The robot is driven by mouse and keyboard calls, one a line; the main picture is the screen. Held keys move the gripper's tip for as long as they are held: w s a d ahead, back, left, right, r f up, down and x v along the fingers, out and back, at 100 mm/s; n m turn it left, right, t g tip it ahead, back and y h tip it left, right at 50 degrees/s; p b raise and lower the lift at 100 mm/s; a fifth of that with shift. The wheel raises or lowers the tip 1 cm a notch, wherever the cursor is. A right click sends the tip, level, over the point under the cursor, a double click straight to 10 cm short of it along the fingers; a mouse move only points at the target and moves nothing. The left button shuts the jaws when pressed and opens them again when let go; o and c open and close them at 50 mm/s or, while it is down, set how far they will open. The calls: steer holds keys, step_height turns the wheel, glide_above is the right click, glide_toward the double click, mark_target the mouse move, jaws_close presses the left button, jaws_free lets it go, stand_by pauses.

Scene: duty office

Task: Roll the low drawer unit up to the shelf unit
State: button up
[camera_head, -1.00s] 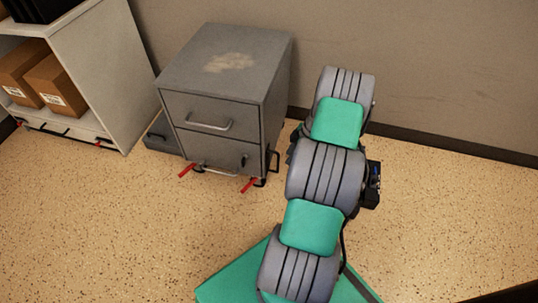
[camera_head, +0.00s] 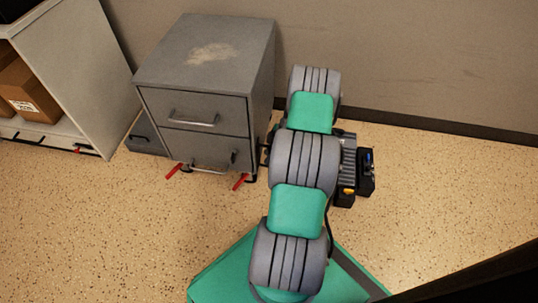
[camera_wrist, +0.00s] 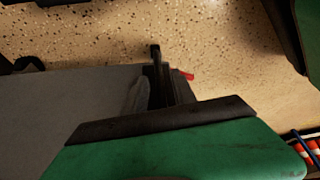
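The low drawer unit (camera_head: 207,115) is a grey two-drawer cabinet with a worn pale patch on top, standing upright near the back wall. Red levers (camera_head: 241,181) stick out at its foot. A dark handle shows at its right side, partly behind my arm. The white shelf unit (camera_head: 82,70) stands to its left, with a gap between them. In the wrist view a grey surface, apparently the drawer unit (camera_wrist: 60,115), fills the left. My gripper (camera_wrist: 160,85) is close beside it, near a dark upright bar and a red lever. Whether its fingers grip anything is unclear.
A low dark grey box-like piece (camera_head: 146,135) lies on the floor between the two units. Cardboard boxes (camera_head: 30,92) sit on the shelf unit. The speckled floor (camera_head: 90,220) in front is clear. A wall (camera_head: 430,60) runs behind.

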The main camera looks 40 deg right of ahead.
jaws_close()
stand_by(1.3)
